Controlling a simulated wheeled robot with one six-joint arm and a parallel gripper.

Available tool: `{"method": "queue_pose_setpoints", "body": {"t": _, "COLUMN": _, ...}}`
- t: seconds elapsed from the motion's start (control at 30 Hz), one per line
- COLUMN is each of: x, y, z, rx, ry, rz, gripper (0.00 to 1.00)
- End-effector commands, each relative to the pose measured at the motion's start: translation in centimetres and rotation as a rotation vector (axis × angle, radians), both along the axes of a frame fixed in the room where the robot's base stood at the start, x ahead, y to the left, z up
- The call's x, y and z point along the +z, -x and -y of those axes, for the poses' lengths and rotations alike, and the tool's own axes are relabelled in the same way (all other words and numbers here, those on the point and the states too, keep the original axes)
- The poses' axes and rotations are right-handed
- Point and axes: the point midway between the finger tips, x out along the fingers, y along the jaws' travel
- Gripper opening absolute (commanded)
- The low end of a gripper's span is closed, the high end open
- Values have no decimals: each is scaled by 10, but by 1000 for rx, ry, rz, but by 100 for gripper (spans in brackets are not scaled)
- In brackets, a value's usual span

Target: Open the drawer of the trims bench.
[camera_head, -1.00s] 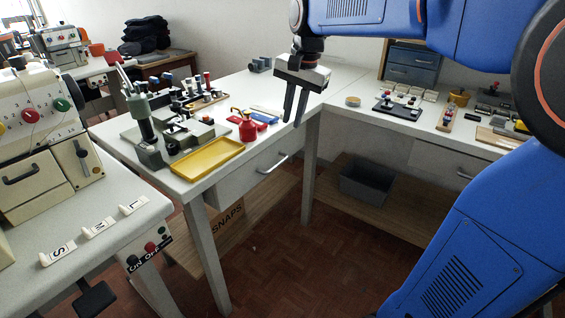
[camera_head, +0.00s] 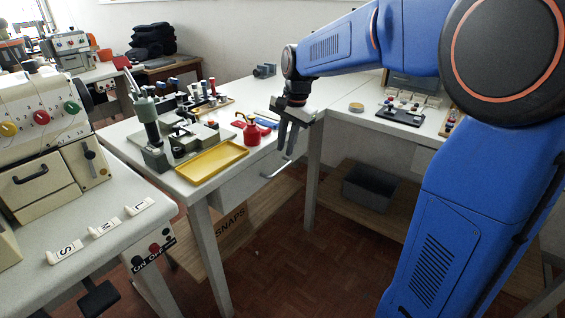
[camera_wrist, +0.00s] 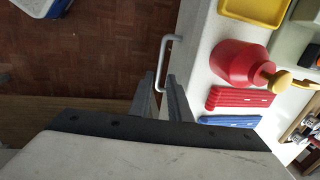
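The pale bench (camera_head: 322,91) has a drawer (camera_head: 240,189) under its top, and the drawer looks shut. Its grey bar handle (camera_head: 275,172) shows below my gripper (camera_head: 287,152) in the head view. My gripper is open, pointing down, just in front of the drawer at the handle's right end. In the wrist view the handle (camera_wrist: 164,60) runs down toward the gap between my fingertips (camera_wrist: 161,78). Its near end is partly hidden by the fingers, and I cannot tell whether they touch it.
A yellow tray (camera_head: 211,163), a red can (camera_head: 251,134) and red and blue strips (camera_wrist: 238,100) lie on the bench near its front edge. A grey bin (camera_head: 369,187) sits on a low shelf to the right. The floor (camera_head: 275,255) in front is clear.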

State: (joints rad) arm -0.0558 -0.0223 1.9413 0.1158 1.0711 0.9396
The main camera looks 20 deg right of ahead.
Motion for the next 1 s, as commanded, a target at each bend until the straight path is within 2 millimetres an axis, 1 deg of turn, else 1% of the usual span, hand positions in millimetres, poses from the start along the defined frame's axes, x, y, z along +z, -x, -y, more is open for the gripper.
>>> {"method": "queue_pose_setpoints", "body": {"t": 0.03, "x": -10, "y": -1, "z": -1, "rx": 0, "ry": 0, "rz": -1, "gripper": 17}}
{"method": "queue_pose_setpoints", "body": {"t": 0.2, "x": -38, "y": -5, "z": -4, "rx": 1, "ry": 0, "rz": -1, "gripper": 17}}
{"method": "queue_pose_setpoints", "body": {"t": 0.4, "x": -61, "y": -9, "z": -7, "rx": 1, "ry": 0, "rz": -1, "gripper": 17}}
{"method": "queue_pose_setpoints", "body": {"t": 0.6, "x": -70, "y": -10, "z": -8, "rx": 1, "ry": 0, "rz": 0, "gripper": 17}}
{"method": "queue_pose_setpoints", "body": {"t": 0.87, "x": -70, "y": -10, "z": -8, "rx": 1, "ry": 0, "rz": 0, "gripper": 17}}
{"method": "queue_pose_setpoints", "body": {"t": 0.9, "x": -70, "y": -10, "z": -8, "rx": 1, "ry": 0, "rz": 1, "gripper": 7}}
{"method": "queue_pose_setpoints", "body": {"t": 0.93, "x": -70, "y": -10, "z": -8, "rx": 1, "ry": 0, "rz": 1, "gripper": 0}}
{"method": "queue_pose_setpoints", "body": {"t": 1.0, "x": -70, "y": -10, "z": -8, "rx": 1, "ry": 0, "rz": 1, "gripper": 0}}
